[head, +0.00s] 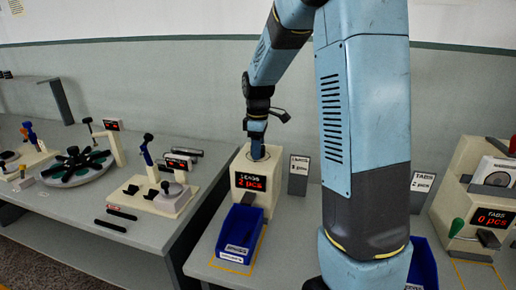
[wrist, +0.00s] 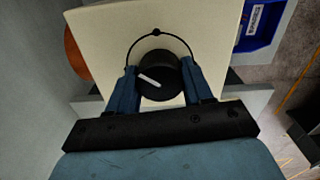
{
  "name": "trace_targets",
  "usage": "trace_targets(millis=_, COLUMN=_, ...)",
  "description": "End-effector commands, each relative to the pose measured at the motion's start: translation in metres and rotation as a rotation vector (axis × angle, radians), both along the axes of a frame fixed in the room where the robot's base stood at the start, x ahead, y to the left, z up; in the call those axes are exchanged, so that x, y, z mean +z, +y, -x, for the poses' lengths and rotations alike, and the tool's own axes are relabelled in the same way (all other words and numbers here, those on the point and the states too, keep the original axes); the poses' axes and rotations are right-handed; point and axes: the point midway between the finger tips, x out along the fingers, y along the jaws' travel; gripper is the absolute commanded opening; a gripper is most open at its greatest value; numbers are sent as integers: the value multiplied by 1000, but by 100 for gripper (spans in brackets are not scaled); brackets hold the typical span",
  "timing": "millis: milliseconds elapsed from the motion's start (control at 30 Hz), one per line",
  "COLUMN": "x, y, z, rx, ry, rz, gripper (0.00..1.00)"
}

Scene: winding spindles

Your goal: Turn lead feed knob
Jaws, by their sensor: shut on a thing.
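The lead feed knob (wrist: 157,76) is a black round knob with a white pointer line, on top of the cream lead feeder box (wrist: 92,45). In the wrist view the pointer slants to upper left. A thin black arc with a dot runs around the knob's far side. My gripper (wrist: 160,82) is shut on the knob, one blue finger on each side. In the head view my gripper (head: 257,148) points down onto the top of the feeder (head: 240,165), and the knob is hidden there. The feeder's red display (head: 250,182) reads "LEADS 2 pcs".
A blue bin (head: 240,232) stands in front of the feeder. A card (head: 299,174) reading "3 pcs" stands to its right. A tabs feeder (head: 480,190) showing "0 pcs" is at far right, with a "TABS 2 pcs" card (head: 422,182). A left bench holds a dark-slotted round plate (head: 75,168).

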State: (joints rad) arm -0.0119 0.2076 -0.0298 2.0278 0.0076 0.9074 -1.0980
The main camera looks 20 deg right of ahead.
Motion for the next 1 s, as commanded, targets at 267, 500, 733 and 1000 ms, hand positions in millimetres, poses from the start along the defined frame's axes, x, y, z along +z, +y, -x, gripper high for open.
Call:
trace_targets(millis=267, x=2, y=0, z=-2, rx=-260, ry=-6, rz=-1, gripper=20)
trace_targets(millis=500, x=2, y=0, z=-2, rx=-485, ry=-6, rz=0, gripper=20)
trace_targets(millis=733, x=2, y=0, z=-2, rx=-670, ry=-7, rz=-1, gripper=20)
trace_targets(millis=1000, x=2, y=0, z=-2, rx=-814, ry=-7, rz=-2, gripper=20)
